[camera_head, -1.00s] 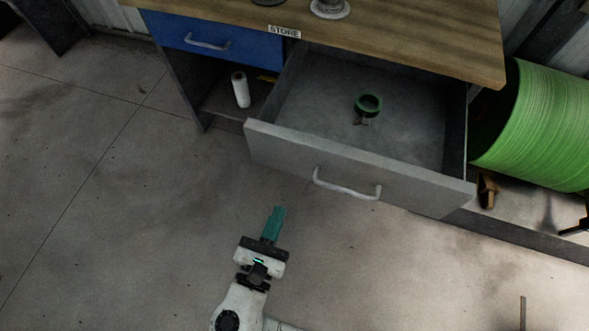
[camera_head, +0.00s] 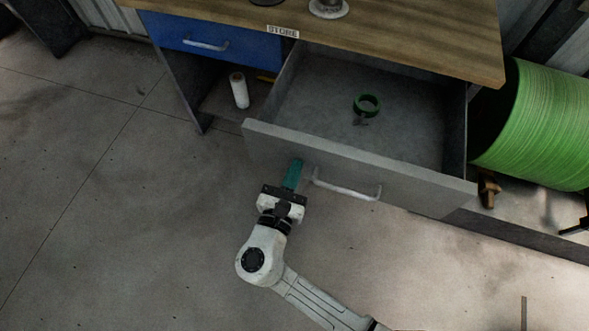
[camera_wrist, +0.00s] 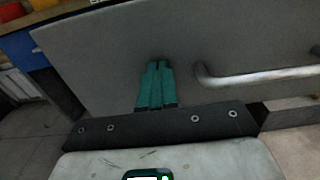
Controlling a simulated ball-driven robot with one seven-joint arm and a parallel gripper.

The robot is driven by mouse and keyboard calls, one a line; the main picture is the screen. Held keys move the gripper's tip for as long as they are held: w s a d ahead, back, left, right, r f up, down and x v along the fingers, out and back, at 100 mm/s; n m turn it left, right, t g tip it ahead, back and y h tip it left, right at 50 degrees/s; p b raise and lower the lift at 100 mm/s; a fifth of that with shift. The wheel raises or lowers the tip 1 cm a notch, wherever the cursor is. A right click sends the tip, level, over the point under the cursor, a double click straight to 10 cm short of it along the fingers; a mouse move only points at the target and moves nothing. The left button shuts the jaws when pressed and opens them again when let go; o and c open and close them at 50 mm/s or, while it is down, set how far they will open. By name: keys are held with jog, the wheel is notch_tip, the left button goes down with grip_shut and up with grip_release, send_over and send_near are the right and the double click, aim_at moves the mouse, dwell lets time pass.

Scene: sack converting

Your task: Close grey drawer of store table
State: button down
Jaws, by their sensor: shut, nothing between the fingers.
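The grey drawer (camera_head: 350,170) of the store table (camera_head: 400,35) stands pulled well out, with a bar handle (camera_head: 346,190) on its front. In the wrist view the drawer's front panel (camera_wrist: 210,35) fills most of the picture, and the handle (camera_wrist: 255,77) is to the right. My gripper (camera_head: 297,163) is shut and empty, its teal fingers pointing at the front panel left of the handle. In the wrist view the fingertips (camera_wrist: 158,64) are at or very close to the panel; I cannot tell if they touch.
A green tape roll (camera_head: 367,104) lies inside the drawer. The blue drawer (camera_head: 215,40) to the left is shut. A white roll (camera_head: 239,90) stands on the lower shelf. A large green spool (camera_head: 535,125) is at the right. The floor at left is clear.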

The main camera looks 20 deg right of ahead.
jog(key=b+x, duration=0.9)
jog(key=x, duration=2.3)
jog(key=shift+w+d+f, duration=0.15)
jog(key=shift+w+d, duration=0.2)
jog(key=shift+w, duration=0.05)
jog(key=shift+w+r, duration=0.15)
jog(key=shift+r, duration=0.15)
jog(key=shift+d, duration=0.1)
